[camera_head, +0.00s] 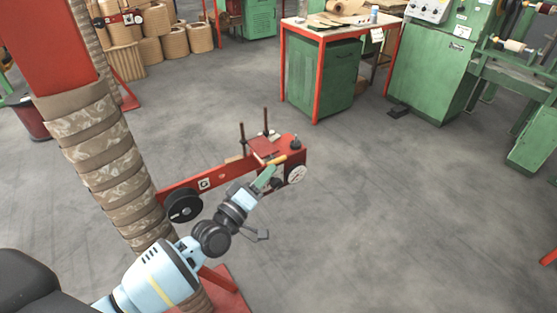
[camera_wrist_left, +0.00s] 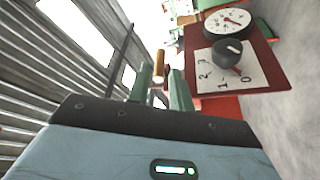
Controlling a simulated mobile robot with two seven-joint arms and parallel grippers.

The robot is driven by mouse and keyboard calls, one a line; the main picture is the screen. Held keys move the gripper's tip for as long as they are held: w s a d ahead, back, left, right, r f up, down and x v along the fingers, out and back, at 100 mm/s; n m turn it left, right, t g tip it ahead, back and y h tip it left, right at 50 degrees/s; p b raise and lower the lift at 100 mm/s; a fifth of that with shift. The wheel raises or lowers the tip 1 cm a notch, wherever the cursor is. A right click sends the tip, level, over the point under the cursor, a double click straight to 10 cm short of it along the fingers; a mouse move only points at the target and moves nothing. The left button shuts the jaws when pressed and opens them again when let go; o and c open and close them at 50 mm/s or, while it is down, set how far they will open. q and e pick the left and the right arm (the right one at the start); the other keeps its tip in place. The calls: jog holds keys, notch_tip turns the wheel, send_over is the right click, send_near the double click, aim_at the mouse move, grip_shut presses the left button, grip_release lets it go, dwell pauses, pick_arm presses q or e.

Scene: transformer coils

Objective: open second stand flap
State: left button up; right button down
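The red stand (camera_head: 232,174) reaches right from a tall wrapped coil column. Its head carries a white dial gauge (camera_head: 296,175), a black knob (camera_head: 295,143) and two dark upright rods. A yellow handle (camera_head: 277,160) sticks out on the near side of the head, and I take it as part of the flap. My left gripper (camera_head: 270,174) is at this handle. In the left wrist view the fingers are apart, with the handle (camera_wrist_left: 159,62) between or just beyond the tips. I see no clear contact. My right gripper is not in view.
The wrapped coil column (camera_head: 112,165) stands close at left. A black reel (camera_head: 183,206) sits on the stand's arm. In the left wrist view, the gauge (camera_wrist_left: 224,22) and numbered knob (camera_wrist_left: 227,54) are right of the fingers. Grey floor (camera_head: 400,220) at right is free.

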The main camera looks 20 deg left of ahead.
aim_at(279, 159)
pick_arm(q)
jog(key=x, duration=0.5)
jog(key=shift+w+d+r, duration=0.1)
jog(key=shift+w, duration=0.2)
grip_shut()
